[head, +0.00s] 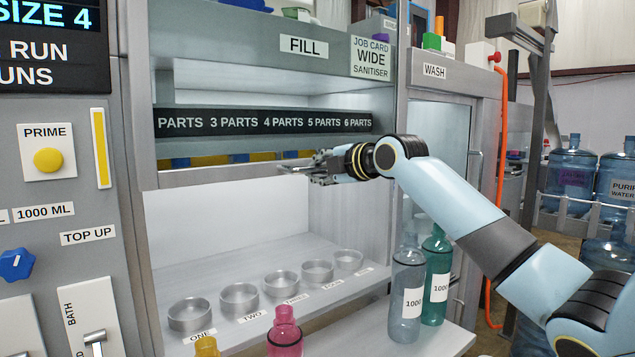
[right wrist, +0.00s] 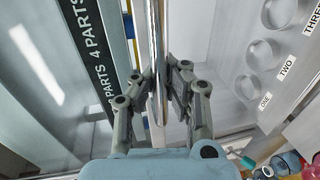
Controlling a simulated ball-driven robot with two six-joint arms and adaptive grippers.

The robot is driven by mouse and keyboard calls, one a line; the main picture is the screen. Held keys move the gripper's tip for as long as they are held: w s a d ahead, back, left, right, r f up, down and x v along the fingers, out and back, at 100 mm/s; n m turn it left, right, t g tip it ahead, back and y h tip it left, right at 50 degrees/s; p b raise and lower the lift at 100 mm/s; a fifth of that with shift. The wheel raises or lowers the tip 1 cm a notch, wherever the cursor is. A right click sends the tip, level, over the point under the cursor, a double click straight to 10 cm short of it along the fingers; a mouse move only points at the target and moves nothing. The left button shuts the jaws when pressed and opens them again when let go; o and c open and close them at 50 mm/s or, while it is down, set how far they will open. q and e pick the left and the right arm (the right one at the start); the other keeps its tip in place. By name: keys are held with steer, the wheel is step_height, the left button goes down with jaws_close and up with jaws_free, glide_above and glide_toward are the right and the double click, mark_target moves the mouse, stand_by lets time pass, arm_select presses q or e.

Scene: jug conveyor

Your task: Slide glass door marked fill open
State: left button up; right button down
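The fill bay carries a FILL sign (head: 304,46) at its top. The door's grey bottom rail (head: 215,177) runs across the bay at mid height, above the opening. Below the rail the bay is open, with a row of round holders in plain view. My right gripper (head: 300,168) is at the rail, near its right part. In the right wrist view, the fingers (right wrist: 161,90) stand close on both sides of a long shiny metal bar (right wrist: 157,35) and look shut on it. My left gripper is not in view.
Several round metal holders (head: 239,298) stand on the bay shelf. A pink bottle (head: 284,335) and an orange bottle (head: 206,347) are at the front. A grey bottle (head: 407,300) and a green bottle (head: 437,280) stand at the right, below my right arm. A WASH cabinet (head: 434,71) adjoins.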

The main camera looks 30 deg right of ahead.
steer(key=shift+r, duration=0.85)
steer(key=c, duration=2)
jaws_free()
steer(key=o, duration=0.5)
steer(key=shift+s+d, duration=0.15)
steer(key=shift+s, duration=0.15)
steer(key=shift+o, duration=1.1)
steer(key=shift+w, duration=0.15)
